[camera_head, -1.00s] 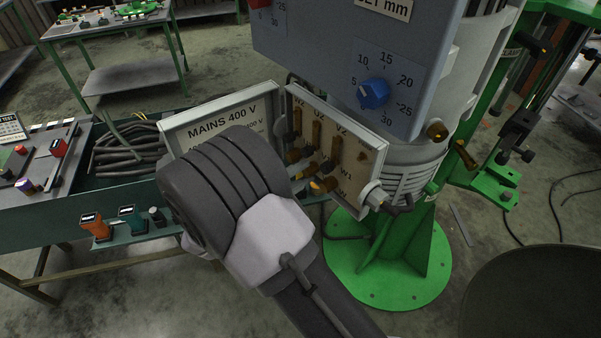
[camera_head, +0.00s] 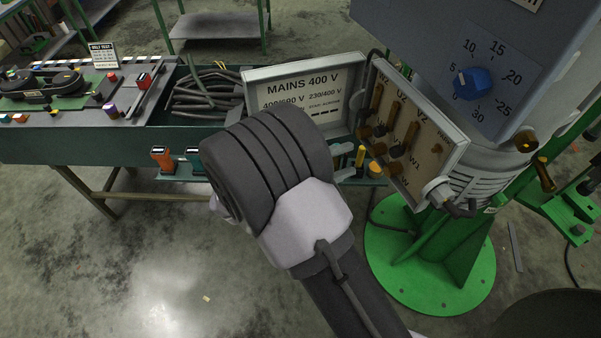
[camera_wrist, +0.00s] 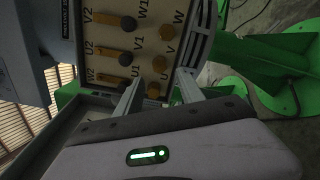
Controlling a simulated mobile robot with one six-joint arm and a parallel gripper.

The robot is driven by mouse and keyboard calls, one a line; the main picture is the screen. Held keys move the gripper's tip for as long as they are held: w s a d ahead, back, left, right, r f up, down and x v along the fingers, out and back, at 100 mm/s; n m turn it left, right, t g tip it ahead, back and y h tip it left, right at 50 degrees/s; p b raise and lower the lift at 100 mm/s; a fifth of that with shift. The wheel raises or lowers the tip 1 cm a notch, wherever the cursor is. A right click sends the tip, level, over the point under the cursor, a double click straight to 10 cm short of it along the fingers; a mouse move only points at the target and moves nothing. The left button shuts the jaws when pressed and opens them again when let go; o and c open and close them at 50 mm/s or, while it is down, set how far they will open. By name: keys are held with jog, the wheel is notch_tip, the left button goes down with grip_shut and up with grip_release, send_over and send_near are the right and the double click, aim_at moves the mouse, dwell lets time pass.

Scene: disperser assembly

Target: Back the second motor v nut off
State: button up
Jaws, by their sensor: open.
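The motor terminal board (camera_wrist: 100,8) shows in the wrist view with three bars, dark nuts and a column of brass hex nuts. The V nut (camera_wrist: 160,61) appears as the middle brass nut, just beyond my fingertips. My gripper (camera_wrist: 160,78) is open and empty, its fingers pointing at the board. The U nut (camera_wrist: 153,89) appears between the fingers; I cannot tell the depth gap. In the head view the terminal board (camera_head: 440,160) is tilted beside my wrist, which hides the fingers there.
The open lid marked MAINS 400 V (camera_head: 285,82) stands left of the board. A grey control box with a blue knob (camera_head: 474,83) overhangs it. A green stand base (camera_head: 400,270) lies below. A bench (camera_head: 60,148) with a cable tray is at left. Open floor lies below the bench.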

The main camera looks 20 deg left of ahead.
jog(key=v, duration=1.1)
jog(key=shift+p, duration=0.3)
